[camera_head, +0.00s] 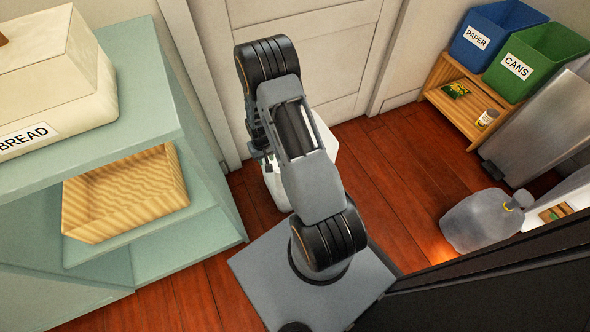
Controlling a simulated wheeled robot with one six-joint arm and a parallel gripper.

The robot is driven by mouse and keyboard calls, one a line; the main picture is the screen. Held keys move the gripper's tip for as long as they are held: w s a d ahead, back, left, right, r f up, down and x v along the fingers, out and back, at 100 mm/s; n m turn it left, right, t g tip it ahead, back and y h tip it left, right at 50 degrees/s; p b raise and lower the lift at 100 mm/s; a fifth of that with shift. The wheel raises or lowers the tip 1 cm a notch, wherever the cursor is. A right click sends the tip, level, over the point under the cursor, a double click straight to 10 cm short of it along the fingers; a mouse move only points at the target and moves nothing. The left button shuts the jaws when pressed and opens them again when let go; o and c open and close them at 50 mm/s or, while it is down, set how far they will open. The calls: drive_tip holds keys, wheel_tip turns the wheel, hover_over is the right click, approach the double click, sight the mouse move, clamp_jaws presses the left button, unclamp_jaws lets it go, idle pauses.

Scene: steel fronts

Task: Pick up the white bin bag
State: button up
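A tied, greyish-white, see-through bag (478,221) with a yellow tie at its neck lies on the wooden floor at the right. It looks like a bin bag. A plain white object (276,187) stands on the floor beyond my arm, by the door. My arm covers most of it, so I cannot tell whether it is a bag or a bin. Only a small dark part of my gripper (263,160) shows, left of the arm and in front of the white object. Its fingertips are hidden, and I cannot tell whether it touches anything.
A green shelf unit (160,75) with a bread box (60,85) and wooden tray (125,195) stands left. A wooden rack (440,88) holds blue PAPER (490,38) and green CANS (530,62) bins. A steel bin (540,120) stands right. Floor between arm and bag is clear.

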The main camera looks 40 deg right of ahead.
clamp_jaws()
drive_tip(key=shift+r, duration=0.2)
idle(0.6)
